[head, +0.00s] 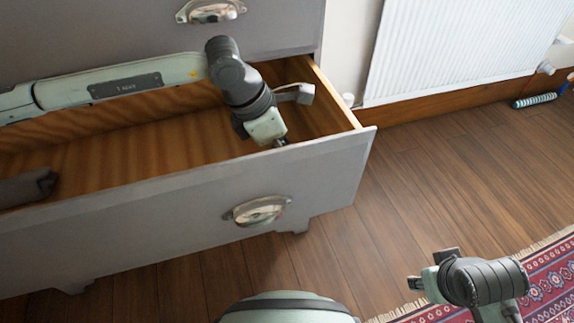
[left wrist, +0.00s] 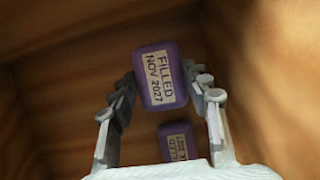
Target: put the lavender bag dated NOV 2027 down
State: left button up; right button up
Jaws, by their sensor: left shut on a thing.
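The lavender bag dated NOV 2027 (left wrist: 160,76) is purple with a white label reading FILLED NOV 2027, and shows in the left wrist view. My left gripper (left wrist: 163,95) is shut on it, one finger at each side. A second purple bag (left wrist: 178,142) shows beyond the fingers, lower in that view; its label looks upside down and is too small to read surely. In the head view my left gripper (head: 279,142) reaches down into the open drawer (head: 200,180), behind its front panel, which hides both bags. My right gripper (head: 416,283) is over the floor at lower right.
A dark rolled cloth (head: 28,188) lies at the drawer's left end. The drawer's walls and front edge stand close around my left gripper. A radiator (head: 455,45) is on the wall at upper right. A patterned rug (head: 550,270) lies at lower right; wooden floor is clear between.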

pick_arm(q)
jog(key=shift+f, duration=1.8)
jog(key=shift+f, duration=0.1)
jog(key=o, duration=0.9)
jog(key=shift+o, duration=0.2)
jog(key=v, duration=1.2)
